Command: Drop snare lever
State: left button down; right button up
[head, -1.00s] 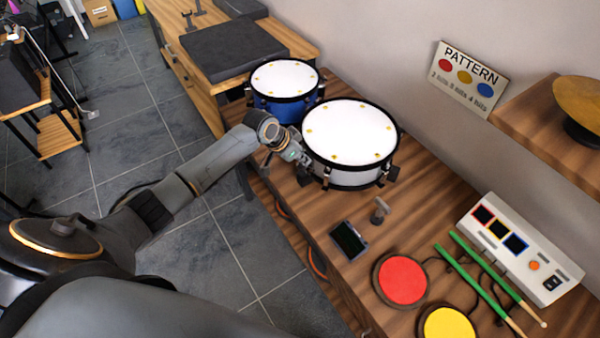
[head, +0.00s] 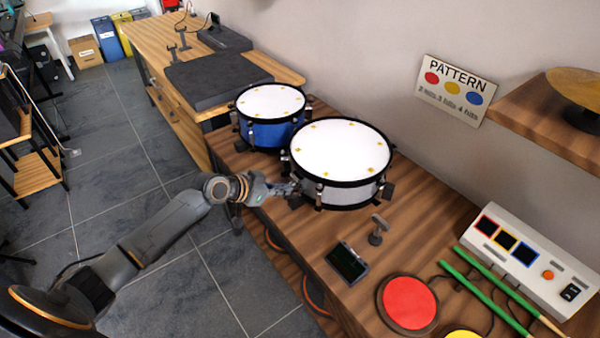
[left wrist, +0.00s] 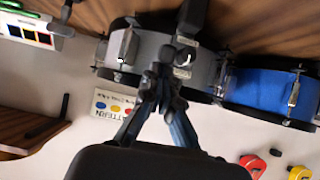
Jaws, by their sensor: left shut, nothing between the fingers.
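The snare drum (head: 340,150) has a white head, a grey shell and black hoops, and stands on the wooden bench. In the left wrist view its grey shell (left wrist: 205,75) appears with a dark lever (left wrist: 193,15) and a small pale plate (left wrist: 186,41) on its side. My left gripper (head: 292,188) is at the drum's left side, close to this hardware. In the left wrist view its fingers (left wrist: 163,75) are together with nothing between them. I cannot tell whether they touch the lever. My right gripper is not in view.
A blue drum (head: 270,120) stands behind the snare. In front are a small clamp-like stand (head: 377,230), a dark-screened device (head: 347,262), a red pad (head: 408,303), green sticks (head: 490,290) and a white control box (head: 530,260). A pattern sign (head: 452,90) is on the wall.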

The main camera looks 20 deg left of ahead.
pick_arm(q)
jog(key=shift+d+r+p, duration=0.1)
jog(key=shift+r+p, duration=0.2)
jog(key=shift+p, duration=0.25)
jog(key=r+p, duration=0.3)
jog(key=r, duration=0.1)
jog(key=shift+w, duration=0.25)
jog(key=f+b+v, duration=0.1)
jog(key=b+v, duration=0.1)
jog(key=v, duration=0.7)
jog(key=shift+s, duration=0.4)
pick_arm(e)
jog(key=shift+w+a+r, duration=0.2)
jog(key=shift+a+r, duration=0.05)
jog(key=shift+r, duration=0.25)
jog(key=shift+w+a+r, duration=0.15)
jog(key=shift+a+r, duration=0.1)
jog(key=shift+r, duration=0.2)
pick_arm(q)
jog(key=shift+a, duration=0.25)
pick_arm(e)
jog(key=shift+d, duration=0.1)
